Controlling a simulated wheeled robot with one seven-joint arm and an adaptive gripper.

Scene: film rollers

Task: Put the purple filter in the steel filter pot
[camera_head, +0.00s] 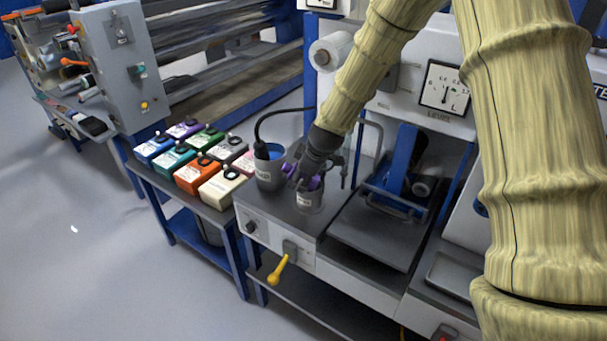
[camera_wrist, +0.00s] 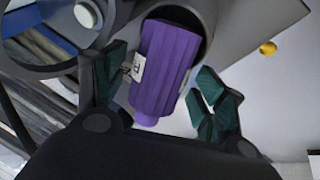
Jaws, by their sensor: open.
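The purple filter (camera_wrist: 160,68) is a ribbed cylinder with a white label. In the wrist view my gripper (camera_wrist: 155,82) is open, with one green-padded finger on each side of the filter.
A second grey pot (camera_head: 268,178) with a black cable stands close to the left. Several coloured boxes (camera_head: 196,175) sit on the blue side table. A dark tray (camera_head: 375,235) is at the right, and a yellow lever (camera_head: 277,270) sticks out at the machine's front.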

